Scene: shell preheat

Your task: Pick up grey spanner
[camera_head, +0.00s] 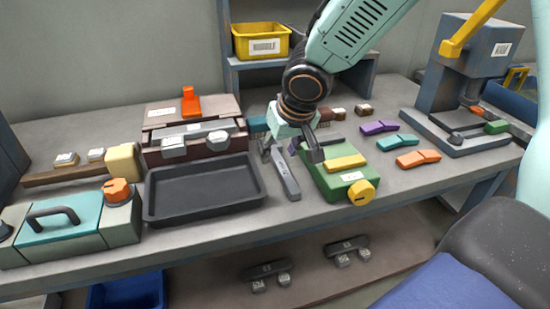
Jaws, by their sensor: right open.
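The grey spanner (285,180) is a long grey piece on the bench, between the black tray and the green box. Its far end lies under my right gripper. My right gripper (291,156) points down over that far end with its jaws open, one finger on the left and one on the right near the green box. I cannot tell whether the fingers touch the spanner. My left gripper is not in view.
The black tray (160,216) is left of the spanner. The green box (322,188) with a yellow knob stands close on the right. Purple, teal and orange pieces (418,158) lie further right, before a grey press (470,75). A yellow bin (261,42) is on the back shelf.

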